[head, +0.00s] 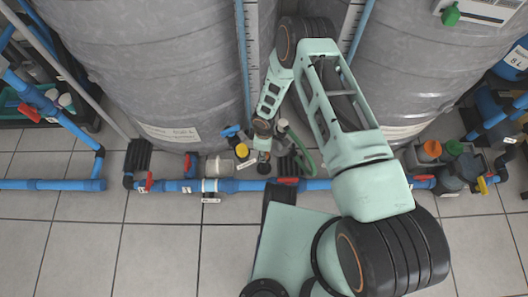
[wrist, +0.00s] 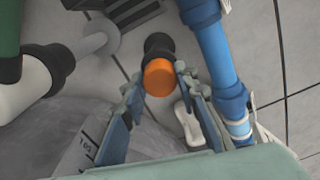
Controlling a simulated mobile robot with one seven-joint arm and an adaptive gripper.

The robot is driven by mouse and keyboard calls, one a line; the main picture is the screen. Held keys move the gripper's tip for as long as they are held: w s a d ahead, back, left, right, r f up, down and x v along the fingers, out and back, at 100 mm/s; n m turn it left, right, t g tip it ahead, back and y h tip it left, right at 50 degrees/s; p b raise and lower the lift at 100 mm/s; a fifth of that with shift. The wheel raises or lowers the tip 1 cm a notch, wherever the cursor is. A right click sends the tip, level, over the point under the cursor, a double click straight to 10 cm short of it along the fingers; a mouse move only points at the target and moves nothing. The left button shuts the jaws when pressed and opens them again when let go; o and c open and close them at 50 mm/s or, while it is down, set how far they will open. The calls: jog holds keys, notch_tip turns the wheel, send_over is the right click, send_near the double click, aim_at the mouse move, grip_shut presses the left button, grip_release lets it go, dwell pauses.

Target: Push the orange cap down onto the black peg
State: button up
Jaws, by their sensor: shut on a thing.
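The orange cap (wrist: 159,79) is between the two fingertips of my gripper (wrist: 158,74) in the wrist view, and the fingers are shut on it. The black peg (wrist: 157,44) shows just beyond the cap, lined up closely with it. The cap overlaps part of the peg, so I cannot tell how far it sits on it. In the head view my gripper (head: 262,157) points down at the floor fittings between the two big grey tanks. The cap and peg cannot be made out clearly there.
A blue pipe (wrist: 214,60) runs close to the right finger. A white fitting (wrist: 188,122) lies by that finger. A grey valve part (wrist: 85,48) is at left. In the head view, grey tanks (head: 165,60) flank my arm; tiled floor (head: 130,245) in front is clear.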

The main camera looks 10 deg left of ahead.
jog(key=shift+f, duration=0.35)
dwell(0.3)
jog(key=o, duration=0.9)
jog(key=shift+o, duration=0.2)
notch_tip(320, 180, up, 12)
dwell(0.5)
